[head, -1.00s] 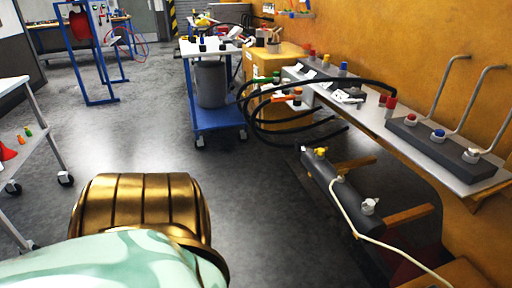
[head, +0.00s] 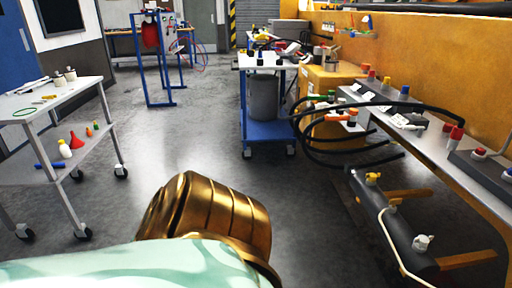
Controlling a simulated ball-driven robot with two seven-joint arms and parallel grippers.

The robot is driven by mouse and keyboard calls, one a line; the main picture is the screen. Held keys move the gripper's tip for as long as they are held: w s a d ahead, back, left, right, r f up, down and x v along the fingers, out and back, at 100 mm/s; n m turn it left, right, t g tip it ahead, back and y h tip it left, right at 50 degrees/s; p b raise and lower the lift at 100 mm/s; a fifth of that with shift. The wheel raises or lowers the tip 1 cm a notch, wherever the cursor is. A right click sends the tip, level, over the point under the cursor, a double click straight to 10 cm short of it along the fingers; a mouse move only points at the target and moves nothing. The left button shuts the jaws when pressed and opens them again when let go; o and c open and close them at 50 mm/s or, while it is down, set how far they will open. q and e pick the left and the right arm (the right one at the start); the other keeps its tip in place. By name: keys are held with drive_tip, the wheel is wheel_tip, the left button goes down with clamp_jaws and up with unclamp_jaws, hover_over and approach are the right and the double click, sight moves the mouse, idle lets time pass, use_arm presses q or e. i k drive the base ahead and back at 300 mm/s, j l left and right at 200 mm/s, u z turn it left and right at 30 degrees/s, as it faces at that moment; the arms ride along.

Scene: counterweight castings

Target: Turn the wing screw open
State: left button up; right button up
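I cannot make out a wing screw for certain. A dark grey bar (head: 396,225) on wooden supports, low at the right, carries a yellow fitting (head: 373,179) and a white fitting (head: 423,242). Either could be a wing-type knob, but both are too small to tell. A pale hose runs over the bar. Neither of my grippers is in view.
A white two-shelf trolley (head: 60,95) stands at the left. A blue trolley (head: 270,131) with a grey bin stands in the middle distance. A wall bench (head: 462,145) with black hoses runs along the right. Grey floor (head: 190,130) between is clear.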

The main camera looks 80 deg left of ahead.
sight(393, 203)
drive_tip(key=k+j+u, duration=0.25)
drive_tip(key=u, duration=0.2)
drive_tip(key=k+j+u, duration=0.15)
drive_tip(key=j+u, duration=0.35)
